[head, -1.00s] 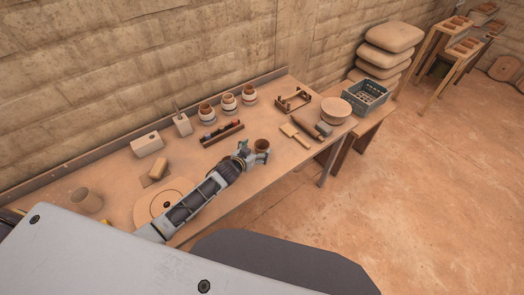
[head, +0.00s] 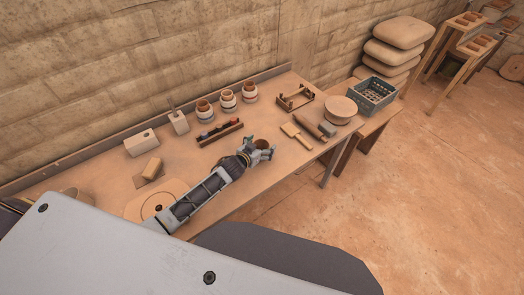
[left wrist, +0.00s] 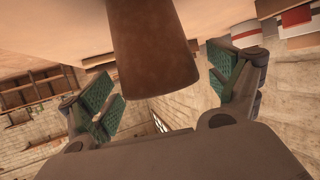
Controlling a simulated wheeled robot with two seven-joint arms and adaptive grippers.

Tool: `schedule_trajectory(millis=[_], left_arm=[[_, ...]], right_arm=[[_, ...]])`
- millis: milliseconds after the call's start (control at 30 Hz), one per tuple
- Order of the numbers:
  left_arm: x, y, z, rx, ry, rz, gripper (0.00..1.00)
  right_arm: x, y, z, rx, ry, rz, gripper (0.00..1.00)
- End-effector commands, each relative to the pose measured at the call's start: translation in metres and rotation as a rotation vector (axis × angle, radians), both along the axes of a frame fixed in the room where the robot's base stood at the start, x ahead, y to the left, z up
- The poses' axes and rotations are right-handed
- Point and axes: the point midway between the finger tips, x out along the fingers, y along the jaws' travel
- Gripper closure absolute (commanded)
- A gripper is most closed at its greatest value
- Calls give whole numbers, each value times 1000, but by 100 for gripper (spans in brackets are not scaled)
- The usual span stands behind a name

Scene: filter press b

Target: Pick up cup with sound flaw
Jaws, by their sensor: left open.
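A brown clay cup (head: 263,145) stands near the front edge of the workbench. My left gripper (head: 259,149) is at the cup, with its jaws on either side and partly hiding it. In the left wrist view the cup (left wrist: 150,50) sits between the two green-padded fingers (left wrist: 160,85). Gaps show between each pad and the cup, so the gripper is open and not holding it. No flaw can be made out on the cup's visible surface. My right gripper is not in view.
Several tools lie right of the cup, among them a wooden paddle (head: 297,137). Three banded jars (head: 228,99) and a rack of small coloured items (head: 220,133) stand behind it. A round board (head: 157,200) lies to the left, and a crate (head: 371,94) stands at the far right.

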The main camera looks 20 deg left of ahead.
Motion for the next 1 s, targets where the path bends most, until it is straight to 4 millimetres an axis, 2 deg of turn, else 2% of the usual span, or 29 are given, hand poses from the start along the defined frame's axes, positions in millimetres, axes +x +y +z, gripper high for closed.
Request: schedule_trajectory(millis=[333,733,1000], left_arm=[[0,0,0,0,0,0,11],[0,0,1,0,0,0,62],[0,0,2,0,-1,0,63]], right_arm=[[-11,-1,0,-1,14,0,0],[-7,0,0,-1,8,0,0],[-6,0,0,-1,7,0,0]])
